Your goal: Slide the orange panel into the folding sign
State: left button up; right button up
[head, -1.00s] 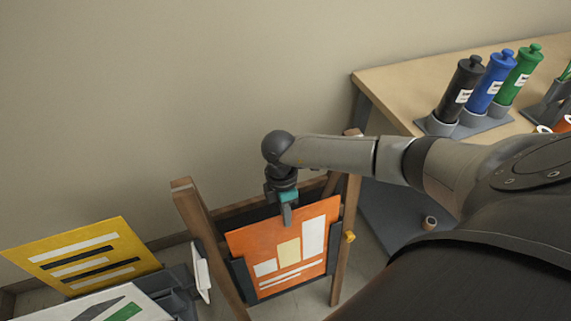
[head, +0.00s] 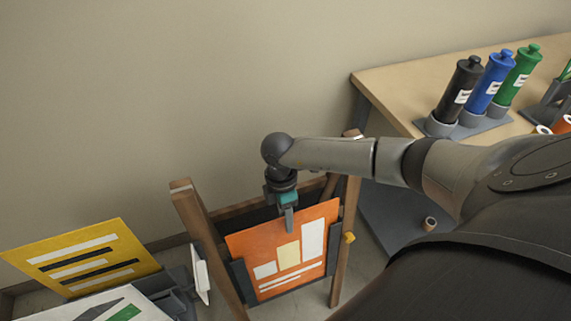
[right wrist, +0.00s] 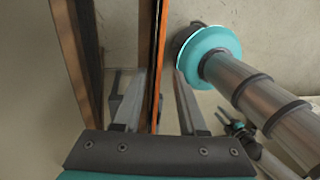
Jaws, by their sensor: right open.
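The orange panel (head: 312,280) with white and cream blocks stands in the dark side channels of the wooden folding sign (head: 205,240). Its top edge rises above the channels. My right gripper (head: 289,222) points down at the panel's top edge, with one finger in front of its face. In the right wrist view, the panel (right wrist: 158,60) shows edge-on as a thin orange strip between the two fingers of the gripper (right wrist: 160,75). The fingers are apart, with a gap beside the panel. The panel's lower edge meets the dark holder.
A yellow panel (head: 85,258) and a white-and-green panel (head: 115,308) sit in a grey rack at the lower left. A wooden table (head: 395,90) at the right holds black, blue and green bottles (head: 490,82).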

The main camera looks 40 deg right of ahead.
notch_tip(320, 180, up, 15)
jog(key=w+p, duration=0.2)
jog(key=shift+w+d, duration=0.3)
jog(key=shift+f, duration=0.1)
